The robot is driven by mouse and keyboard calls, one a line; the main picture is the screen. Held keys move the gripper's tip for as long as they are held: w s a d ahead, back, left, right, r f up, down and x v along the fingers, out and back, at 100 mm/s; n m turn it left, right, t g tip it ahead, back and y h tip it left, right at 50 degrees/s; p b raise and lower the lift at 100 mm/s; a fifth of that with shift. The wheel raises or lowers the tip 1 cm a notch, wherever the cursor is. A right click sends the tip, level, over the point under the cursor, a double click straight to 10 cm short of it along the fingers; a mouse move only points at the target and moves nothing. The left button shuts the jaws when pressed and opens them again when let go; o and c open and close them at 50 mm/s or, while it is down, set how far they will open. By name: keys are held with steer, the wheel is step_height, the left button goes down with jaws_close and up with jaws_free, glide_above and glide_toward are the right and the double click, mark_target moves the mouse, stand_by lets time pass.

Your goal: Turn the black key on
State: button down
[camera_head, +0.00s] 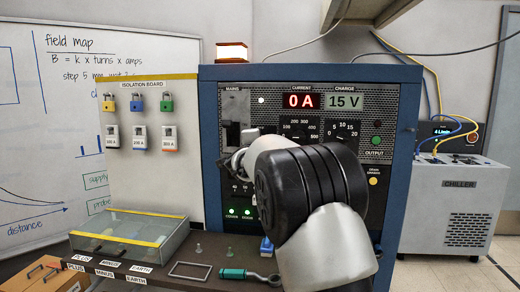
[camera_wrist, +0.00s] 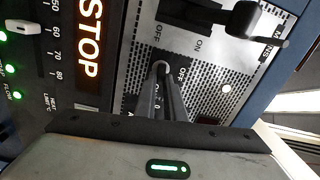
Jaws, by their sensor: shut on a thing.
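The front panel (camera_head: 315,97) of the blue cabinet carries the controls. My gripper (camera_wrist: 161,70) is at this panel in the wrist view, its two fingers close together and shut at a small switch position beside an OFF label. The black key appears to be between the fingertips; the fingers hide nearly all of it, so I cannot tell its angle. In the head view my arm covers the key, and only a pale part of my gripper (camera_head: 236,161) shows at the panel.
The black mains switch (camera_head: 232,133), with its lever (camera_wrist: 250,18), is close to my gripper. A lit STOP sign (camera_wrist: 90,40) and green lights (camera_head: 239,212) are nearby. The current display (camera_head: 300,101) reads 0 A. A shelf below holds a green-handled tool (camera_head: 248,275).

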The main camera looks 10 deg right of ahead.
steer(key=shift+m+b, duration=0.3)
steer(key=shift+m, duration=0.3)
steer(key=c, duration=1.8)
jaws_free()
steer(key=shift+c, duration=0.2)
steer(key=v, duration=1.7)
steer(key=shift+s, duration=0.25)
steer(key=shift+a, duration=0.1)
